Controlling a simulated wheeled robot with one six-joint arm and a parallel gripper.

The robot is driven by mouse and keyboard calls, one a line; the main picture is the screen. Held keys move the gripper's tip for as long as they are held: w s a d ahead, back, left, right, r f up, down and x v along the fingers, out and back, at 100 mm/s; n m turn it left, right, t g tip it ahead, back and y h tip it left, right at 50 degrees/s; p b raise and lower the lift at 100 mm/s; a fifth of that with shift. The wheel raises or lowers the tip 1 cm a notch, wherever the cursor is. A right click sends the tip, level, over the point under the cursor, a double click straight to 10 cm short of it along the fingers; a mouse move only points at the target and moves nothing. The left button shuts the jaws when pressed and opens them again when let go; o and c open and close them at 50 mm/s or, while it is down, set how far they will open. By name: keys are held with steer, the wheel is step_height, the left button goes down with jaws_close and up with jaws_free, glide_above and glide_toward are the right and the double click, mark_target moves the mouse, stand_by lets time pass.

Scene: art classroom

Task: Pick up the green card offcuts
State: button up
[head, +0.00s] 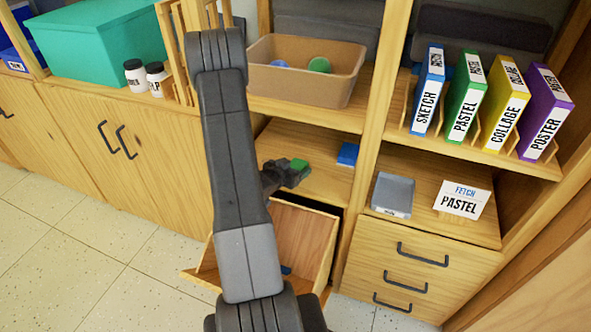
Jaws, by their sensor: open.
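The small green block-like piece (299,164), which looks like the green card offcuts, is in the lower middle shelf bay. My gripper (292,175) is dark and small in the head view, right at the green piece. Its jaws are open. I cannot tell whether the fingers stand around the green piece or only beside it, as my gripper hides part of it. My arm runs down the middle of the view and hides part of the shelf (322,185).
A blue piece (347,154) lies to the right on the same shelf. Below, an open drawer (308,240) juts out with something blue inside. A cardboard box (300,92) stands above. A grey tray (393,194) and a "Fetch Pastel" card (462,199) are at right.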

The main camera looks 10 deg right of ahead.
steer(key=shift+w+d+f, duration=0.25)
steer(key=shift+w+d, duration=0.15)
steer(key=shift+w, duration=0.05)
steer(key=c, duration=1)
